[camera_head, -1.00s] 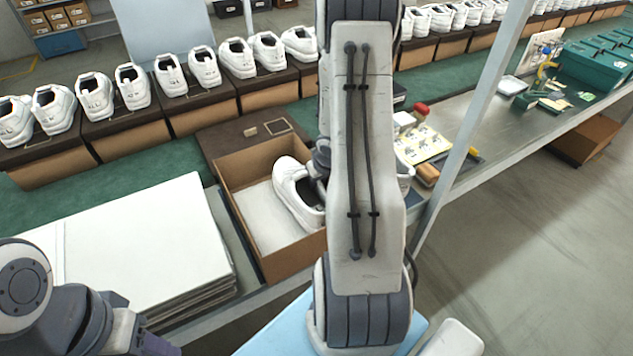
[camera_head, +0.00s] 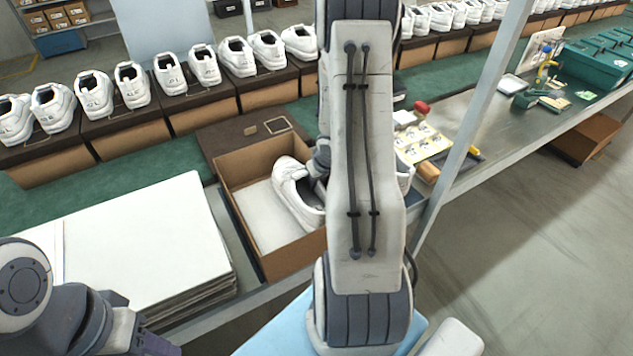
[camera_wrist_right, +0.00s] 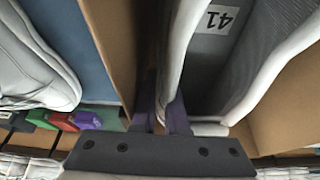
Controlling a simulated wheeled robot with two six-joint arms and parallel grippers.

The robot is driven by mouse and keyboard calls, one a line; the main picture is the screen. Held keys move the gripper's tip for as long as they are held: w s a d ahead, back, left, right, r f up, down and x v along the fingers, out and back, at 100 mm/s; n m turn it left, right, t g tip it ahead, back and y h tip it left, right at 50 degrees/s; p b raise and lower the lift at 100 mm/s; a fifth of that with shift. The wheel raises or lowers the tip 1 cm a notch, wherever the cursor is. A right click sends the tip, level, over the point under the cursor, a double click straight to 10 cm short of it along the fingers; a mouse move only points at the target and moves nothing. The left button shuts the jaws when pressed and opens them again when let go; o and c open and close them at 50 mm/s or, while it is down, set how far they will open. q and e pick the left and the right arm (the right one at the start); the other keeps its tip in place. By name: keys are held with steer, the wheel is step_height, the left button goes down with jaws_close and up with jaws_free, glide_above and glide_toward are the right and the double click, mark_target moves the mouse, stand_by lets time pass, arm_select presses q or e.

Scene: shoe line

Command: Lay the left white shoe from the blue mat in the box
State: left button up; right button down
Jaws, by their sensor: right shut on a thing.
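The left white shoe (camera_head: 288,188) is in the open cardboard box (camera_head: 262,262), at its right side, partly hidden behind my right arm. My right gripper (camera_wrist_right: 163,100) is shut on the side wall of this shoe; the shoe (camera_wrist_right: 285,75) shows its grey insole with a "41" label in the right wrist view. Whether the sole rests on the box floor cannot be told. The other white shoe (camera_wrist_right: 35,60) lies on the blue mat (camera_wrist_right: 95,45) outside the box wall. My left gripper (camera_head: 158,344) is at the lower left edge, its jaws unclear.
A stack of white sheets (camera_head: 130,255) stands left of the box. The dark box lid (camera_head: 240,130) lies behind it. A row of shoes on boxes (camera_head: 135,85) runs along the back.

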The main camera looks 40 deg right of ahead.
steer(key=shift+f+b, duration=0.55)
steer(key=shift+f, duration=0.1)
steer(key=c, duration=0.9)
jaws_free()
steer(key=shift+o, duration=0.2)
steer(key=p+v, duration=0.6)
steer(key=v, duration=0.4)
steer(key=shift+s+r+p, duration=0.15)
steer(key=shift+r+p, duration=0.1)
steer(key=shift+p, duration=0.15)
steer(key=shift+a, duration=0.1)
